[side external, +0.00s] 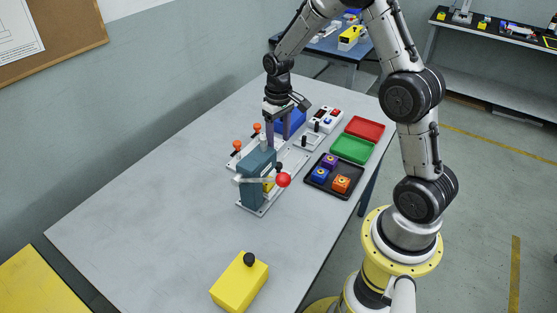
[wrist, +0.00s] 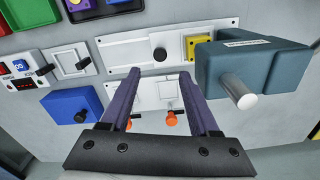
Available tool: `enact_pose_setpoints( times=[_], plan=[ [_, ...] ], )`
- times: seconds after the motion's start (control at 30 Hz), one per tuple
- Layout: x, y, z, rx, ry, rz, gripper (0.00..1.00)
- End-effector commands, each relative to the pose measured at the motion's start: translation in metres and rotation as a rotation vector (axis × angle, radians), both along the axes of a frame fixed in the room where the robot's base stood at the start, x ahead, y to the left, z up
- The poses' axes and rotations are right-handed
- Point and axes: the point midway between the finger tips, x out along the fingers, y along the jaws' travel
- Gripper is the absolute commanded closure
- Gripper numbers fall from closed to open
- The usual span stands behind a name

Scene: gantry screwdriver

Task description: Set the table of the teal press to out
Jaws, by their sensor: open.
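The teal press (side external: 257,180) stands on a pale base plate, with a red ball (side external: 283,180) on its lever. It also shows at the right of the wrist view (wrist: 245,65). Its table seems to be the part on the light rail plate (wrist: 118,50) carrying a black knob (wrist: 160,54) and a yellow block (wrist: 197,45). The yellow block is close beside the press body; its exact position under the head is unclear. My gripper (side external: 277,143) is open and empty, above and behind the press. Its purple fingers (wrist: 161,74) point towards the plate near the black knob.
Orange-tipped levers (side external: 237,145) stand left of the press. A blue box (side external: 290,122) and a white control box (side external: 325,118) are behind. Red (side external: 365,129), green (side external: 352,149) and black (side external: 322,184) trays lie to the right. A yellow box (side external: 240,283) sits in front. The left table area is clear.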

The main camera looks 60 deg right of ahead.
Motion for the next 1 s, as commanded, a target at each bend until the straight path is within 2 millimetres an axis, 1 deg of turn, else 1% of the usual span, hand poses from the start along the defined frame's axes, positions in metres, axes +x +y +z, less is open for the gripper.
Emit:
enact_pose_setpoints(
  times=[0.03, 0.2, 0.3, 0.43, 0.6, 0.9, 0.97, 1.0],
  plan=[
    [-0.001, 0.001, -0.011, 0.001, 0.006, 0.0, 0.38],
    [-0.001, 0.001, -0.045, 0.001, 0.006, 0.0, 0.38],
    [-0.001, 0.001, -0.061, 0.001, 0.004, 0.0, 0.38],
    [-0.001, 0.0, -0.077, 0.001, 0.003, 0.0, 0.38],
    [0.0, 0.0, -0.087, 0.0, 0.0, 0.0, 0.38],
    [0.0, 0.0, -0.088, 0.0, -0.001, 0.0, 0.38],
    [0.0, 0.0, -0.088, 0.0, -0.001, 0.0, 0.49],
    [0.0, 0.0, -0.088, 0.0, -0.001, 0.0, 0.56]
  ],
)
